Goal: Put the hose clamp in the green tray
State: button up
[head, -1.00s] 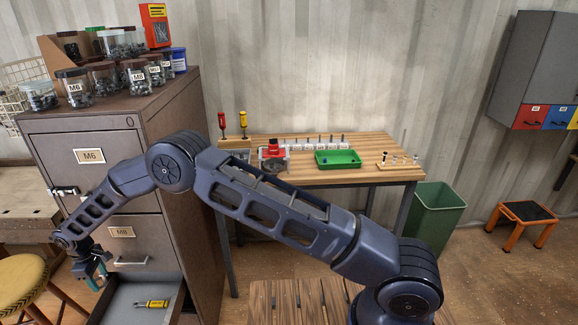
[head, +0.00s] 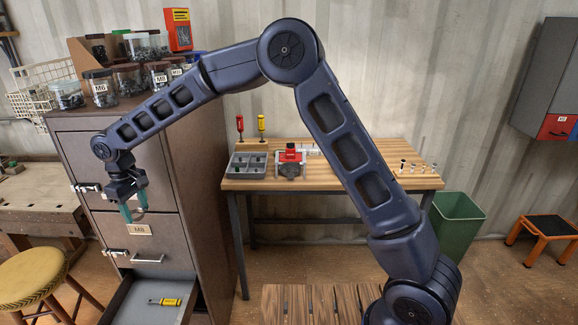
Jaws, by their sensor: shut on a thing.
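My gripper (head: 134,213) is in front of the filing cabinet, above the open bottom drawer. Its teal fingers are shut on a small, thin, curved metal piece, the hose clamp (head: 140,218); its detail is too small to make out. The green tray is hidden behind my arm in the current head view; the earlier frame shows it on the wooden table.
The open drawer (head: 124,307) holds a yellow-handled tool (head: 165,301). Jars stand on the cabinet (head: 179,140). The wooden table (head: 255,183) carries a grey divided bin (head: 247,166) and a red-topped device (head: 290,160). A green waste bin (head: 458,219) stands right of it.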

jog(key=w+d+r+m, duration=0.2)
jog(key=d+r+m, duration=0.1)
jog(key=d+r, duration=1.05)
jog(key=w+d+r+m, duration=0.3)
jog(key=w+d+r, duration=0.1)
jog(key=w+d, duration=0.55)
jog(key=w+d+f+m, duration=0.2)
jog(key=w+d+f, duration=0.1)
jog(key=w+d, duration=0.85)
jog(key=w+d+f+m, duration=0.3)
jog(key=w+d, duration=0.6)
jog(key=w, duration=0.5)
jog(key=w+d+f+m, duration=0.15)
jog(key=w+d, duration=0.25)
jog(key=d, duration=0.7)
jog(key=w+d+f+m, duration=0.15)
jog(key=w+d, duration=0.35)
jog(key=d, duration=0.5)
jog(key=w+d+f+m, duration=0.15)
jog(key=w+d, duration=0.25)
jog(key=d, duration=0.7)
jog(key=shift+n, duration=0.35)
notch_tip(320, 180, down, 20)
jog(key=shift+w+r, duration=0.1)
jog(key=shift+r, duration=0.15)
jog(key=shift+f, duration=0.15)
